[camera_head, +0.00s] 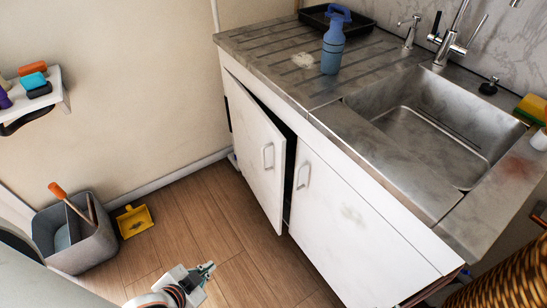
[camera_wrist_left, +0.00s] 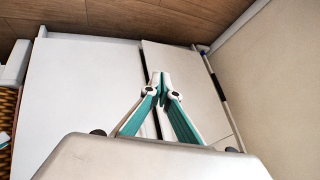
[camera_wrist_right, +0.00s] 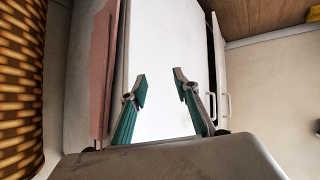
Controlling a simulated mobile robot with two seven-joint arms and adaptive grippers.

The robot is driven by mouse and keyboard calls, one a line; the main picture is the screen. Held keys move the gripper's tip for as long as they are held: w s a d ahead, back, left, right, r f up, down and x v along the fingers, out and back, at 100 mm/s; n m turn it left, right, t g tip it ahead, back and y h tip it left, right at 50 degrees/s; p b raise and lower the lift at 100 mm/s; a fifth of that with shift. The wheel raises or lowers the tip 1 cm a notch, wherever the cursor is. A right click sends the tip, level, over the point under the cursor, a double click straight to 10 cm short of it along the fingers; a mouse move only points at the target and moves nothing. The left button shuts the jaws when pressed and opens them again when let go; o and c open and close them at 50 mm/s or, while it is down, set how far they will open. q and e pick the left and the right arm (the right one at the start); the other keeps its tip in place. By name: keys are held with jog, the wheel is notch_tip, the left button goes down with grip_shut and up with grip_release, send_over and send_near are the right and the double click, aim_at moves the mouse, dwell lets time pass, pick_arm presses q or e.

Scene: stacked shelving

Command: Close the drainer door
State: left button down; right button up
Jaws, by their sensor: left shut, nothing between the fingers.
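The white left door (camera_head: 255,150) of the sink cabinet stands ajar, with a dark gap along its top and right edge. The white right door (camera_head: 345,230) beside it looks flush. Each has a white handle. My left gripper (camera_head: 206,268) is shut and empty, low in front of the cabinet and apart from the ajar door in the head view. In the left wrist view its fingertips (camera_wrist_left: 160,76) meet in front of the seam between the doors. My right gripper (camera_wrist_right: 161,84) is open and empty, facing the cabinet's white right door (camera_wrist_right: 165,50); it is outside the head view.
A blue bottle (camera_head: 333,45) stands on the metal drainer (camera_head: 262,48) beside the sink (camera_head: 425,130). A grey bin (camera_head: 85,245) and yellow dustpan (camera_head: 134,221) are on the floor at left. A wicker basket (camera_wrist_right: 20,80) is near my right gripper. The wooden floor before the doors is clear.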

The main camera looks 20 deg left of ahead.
pick_arm(q)
jog(key=s+a+r+m+g+y+b, duration=0.1)
jog(key=s+a+r+g+y, duration=0.3)
jog(key=a, duration=0.6)
jog(key=m+t+h, duration=0.1)
jog(key=t+h, duration=0.8)
jog(key=h, duration=0.8)
send_near(278, 152)
jog(key=x, duration=0.2)
jog(key=b+x, duration=0.1)
jog(key=x, duration=0.3)
jog(key=shift+w+f+b, duration=0.2)
jog(key=shift+f+b, duration=0.1)
jog(key=shift+w+d, duration=0.2)
jog(key=shift+w, duration=0.05)
pick_arm(e)
jog(key=shift+w+a+f+y, duration=0.1)
jog(key=shift+w+a+y, duration=0.2)
jog(key=shift+a, duration=0.15)
pick_arm(q)
jog(key=shift+r, duration=0.1)
pick_arm(e)
jog(key=shift+s, duration=0.1)
